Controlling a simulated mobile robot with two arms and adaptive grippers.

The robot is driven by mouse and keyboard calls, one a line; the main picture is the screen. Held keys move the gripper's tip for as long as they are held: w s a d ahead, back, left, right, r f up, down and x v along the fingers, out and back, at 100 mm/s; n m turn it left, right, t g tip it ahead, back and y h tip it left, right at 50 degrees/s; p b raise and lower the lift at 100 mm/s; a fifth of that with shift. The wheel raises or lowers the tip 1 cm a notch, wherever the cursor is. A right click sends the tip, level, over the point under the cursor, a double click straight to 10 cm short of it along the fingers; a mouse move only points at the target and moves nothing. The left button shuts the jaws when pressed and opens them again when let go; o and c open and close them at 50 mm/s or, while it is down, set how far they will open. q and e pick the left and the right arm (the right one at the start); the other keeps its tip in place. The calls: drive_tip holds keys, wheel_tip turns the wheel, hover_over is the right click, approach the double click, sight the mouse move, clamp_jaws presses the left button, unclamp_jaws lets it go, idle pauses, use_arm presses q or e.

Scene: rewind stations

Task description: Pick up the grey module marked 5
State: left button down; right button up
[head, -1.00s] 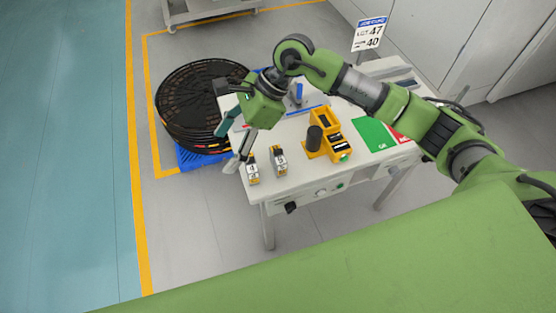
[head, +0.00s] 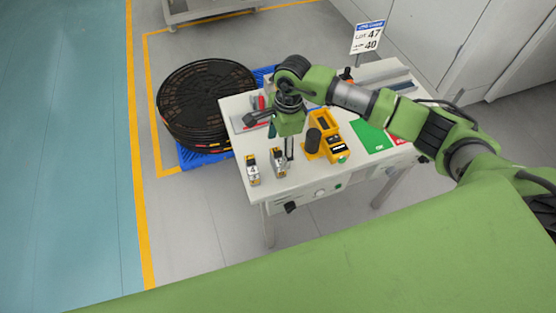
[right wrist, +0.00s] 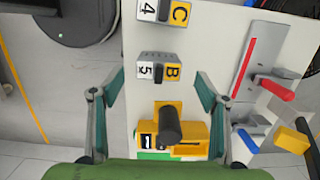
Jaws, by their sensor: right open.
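The grey module marked 5 (head: 279,162) stands on the white table near its front edge, partly behind my right gripper's fingers in the head view. In the right wrist view the module (right wrist: 157,68) shows a white 5 label and a yellow B label, with a dark knob between. My right gripper (head: 288,156) points down over the table beside the module. Its two fingers stand wide apart in the wrist view (right wrist: 158,88), with nothing between the tips touching them. My left gripper is not in view.
A similar module marked 4 (head: 252,169) stands left of module 5. A yellow device with a black cylinder (head: 325,138) sits to the right. Green and red mats (head: 372,136) lie further right. Black reels (head: 205,95) are stacked on a blue pallet (head: 200,158).

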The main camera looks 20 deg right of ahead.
sight(279, 152)
wheel_tip(279, 152, down, 4)
drive_tip(key=shift+s+a+r+p, duration=0.1)
drive_tip(key=shift+s+r+p, duration=0.1)
drive_tip(key=shift+p, duration=0.9)
drive_tip(key=shift+w+f, duration=0.1)
drive_tip(key=shift+f, duration=0.55)
drive_tip(key=c, duration=1.3)
drive_tip(key=shift+r, duration=0.1)
